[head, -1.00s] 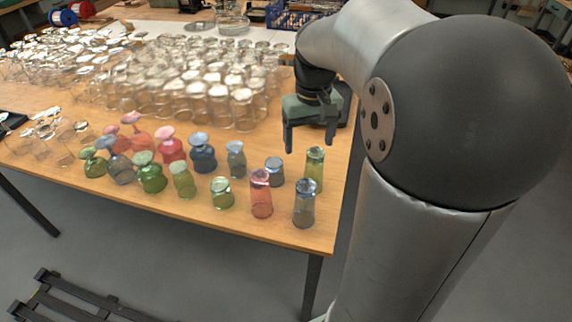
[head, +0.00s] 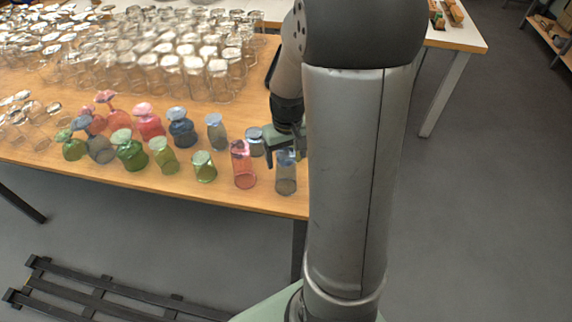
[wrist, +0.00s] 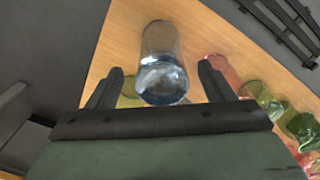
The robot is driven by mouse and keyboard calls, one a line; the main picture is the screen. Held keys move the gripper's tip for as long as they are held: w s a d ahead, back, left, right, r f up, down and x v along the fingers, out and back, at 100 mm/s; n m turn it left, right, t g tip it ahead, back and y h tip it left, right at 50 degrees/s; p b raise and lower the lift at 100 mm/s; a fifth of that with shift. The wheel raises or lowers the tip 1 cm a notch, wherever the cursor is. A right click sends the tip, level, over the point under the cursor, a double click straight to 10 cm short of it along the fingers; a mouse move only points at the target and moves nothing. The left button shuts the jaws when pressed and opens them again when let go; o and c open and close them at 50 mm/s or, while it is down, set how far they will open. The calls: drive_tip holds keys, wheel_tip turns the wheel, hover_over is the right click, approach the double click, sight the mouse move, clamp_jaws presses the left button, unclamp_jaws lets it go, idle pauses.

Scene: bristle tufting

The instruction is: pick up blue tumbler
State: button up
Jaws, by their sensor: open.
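A clear blue tumbler (head: 286,182) stands upright near the front right corner of the wooden table. In the wrist view the blue tumbler (wrist: 161,42) lies ahead, between the lines of the two fingers. My gripper (head: 284,160) is open and empty-looking, at the upper part of this tumbler in the head view; whether it touches cannot be told. In the wrist view my gripper (wrist: 161,72) has a finger on each side with gaps. A shorter blue glass (head: 255,142) stands just behind and left. My arm hides part of the area to the right.
A red tumbler (head: 243,168) stands close left of the blue one. Several green, red and blue glasses, such as a small green one (head: 204,168), stand further left. Many clear glasses (head: 170,70) fill the back of the table (head: 225,196). The front edge is near.

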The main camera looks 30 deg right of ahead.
drive_tip(key=shift+f, duration=0.7)
drive_tip(key=c, duration=1.2)
drive_tip(key=shift+r, duration=0.15)
